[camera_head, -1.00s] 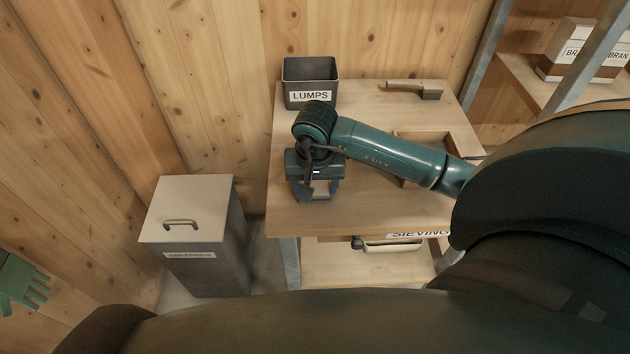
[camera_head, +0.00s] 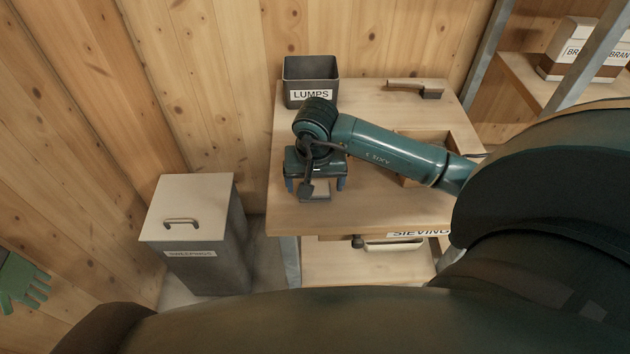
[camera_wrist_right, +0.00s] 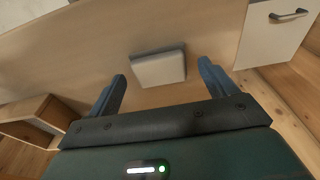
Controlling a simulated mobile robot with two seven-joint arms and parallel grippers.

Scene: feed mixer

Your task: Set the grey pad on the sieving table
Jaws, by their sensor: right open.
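The grey pad (camera_head: 315,190) lies flat on the wooden top of the sieving table (camera_head: 385,212), near its front left part. My right gripper (camera_head: 315,184) is above it with its fingers spread apart. In the right wrist view the grey pad (camera_wrist_right: 158,69) rests on the tabletop, between and just beyond the open fingertips (camera_wrist_right: 162,72), with clear space on both sides. Part of the pad is hidden by the gripper in the head view. My left gripper is not in view.
A dark LUMPS bin (camera_head: 310,82) stands at the table's back left, and a wooden-handled brush (camera_head: 415,88) lies at the back right. A recessed opening (camera_head: 410,184) is partly behind my arm. A lidded SWEEPINGS bin (camera_head: 195,235) stands left of the table.

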